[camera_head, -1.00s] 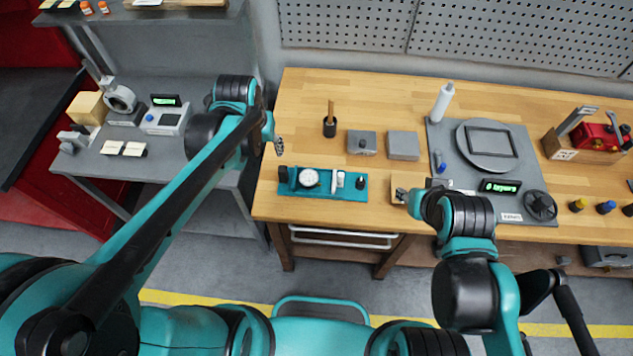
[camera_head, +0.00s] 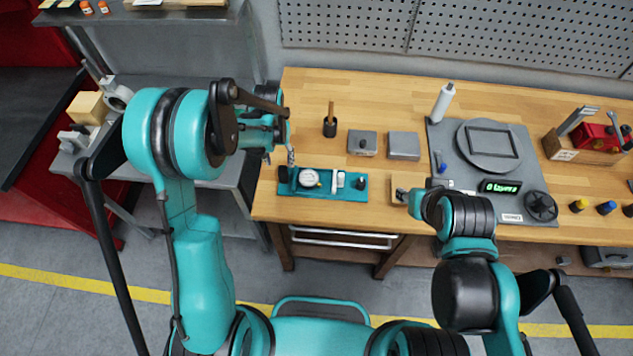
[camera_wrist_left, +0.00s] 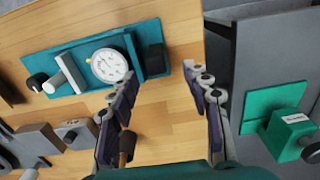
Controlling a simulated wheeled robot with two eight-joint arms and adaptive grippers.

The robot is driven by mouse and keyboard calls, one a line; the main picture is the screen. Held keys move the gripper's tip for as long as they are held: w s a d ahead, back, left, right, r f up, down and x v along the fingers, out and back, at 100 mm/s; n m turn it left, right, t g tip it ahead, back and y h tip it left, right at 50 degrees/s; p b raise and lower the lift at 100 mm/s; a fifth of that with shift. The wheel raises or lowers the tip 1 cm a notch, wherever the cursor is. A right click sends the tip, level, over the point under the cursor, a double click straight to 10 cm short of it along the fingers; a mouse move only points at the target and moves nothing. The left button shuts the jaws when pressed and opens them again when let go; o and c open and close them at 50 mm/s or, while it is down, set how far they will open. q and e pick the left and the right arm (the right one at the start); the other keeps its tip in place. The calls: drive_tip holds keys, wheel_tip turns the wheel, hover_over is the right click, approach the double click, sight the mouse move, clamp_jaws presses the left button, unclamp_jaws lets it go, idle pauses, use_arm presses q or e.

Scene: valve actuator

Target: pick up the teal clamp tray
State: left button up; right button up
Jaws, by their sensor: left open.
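The teal clamp tray (camera_head: 326,194) lies flat near the front left edge of the wooden bench. It carries a round white dial gauge (camera_head: 309,178), a white cylinder and dark knobs. My left gripper (camera_head: 291,156) is open and empty above the bench, just behind the tray's left end. In the left wrist view the tray (camera_wrist_left: 80,49) lies at upper left, beyond the open fingers (camera_wrist_left: 160,77), with nothing between them.
A black holder with a wooden handle (camera_head: 330,127) stands behind the tray. Two grey blocks (camera_head: 403,146) lie right of it. A grey plate with a round table (camera_head: 488,146) is farther right. A grey side bench (camera_head: 236,172) is at left, with a green boxed item (camera_wrist_left: 290,128) on it.

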sight(282, 169)
use_arm(q)
drive_tip(key=shift+d+f, duration=0.15)
drive_tip(key=shift+f, duration=1.45)
drive_tip(key=shift+d+f, duration=0.15)
drive_tip(key=shift+f, duration=1.4)
clamp_jaws()
